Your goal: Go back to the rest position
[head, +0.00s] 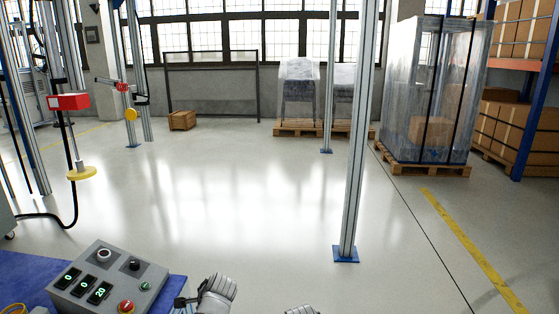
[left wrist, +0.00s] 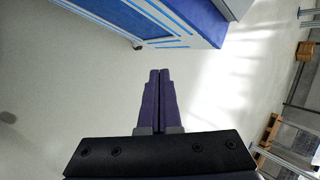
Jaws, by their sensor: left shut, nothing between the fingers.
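My left gripper (left wrist: 160,76) shows in the left wrist view. Its two dark purple fingers lie together, shut with nothing between them. It is over bare pale floor, apart from the blue-topped workbench at the top of that view. In the head view, pale grey parts of my own arms show at the bottom edge, right of the control box. The fingers of my right gripper are not visible in either view.
A grey control box (head: 83,258) with displays and a red button (head: 126,306) sits on the blue bench top (head: 172,291). A metal post (head: 358,150) stands ahead. A wrapped pallet load (head: 430,95) is at the right. The middle floor is clear.

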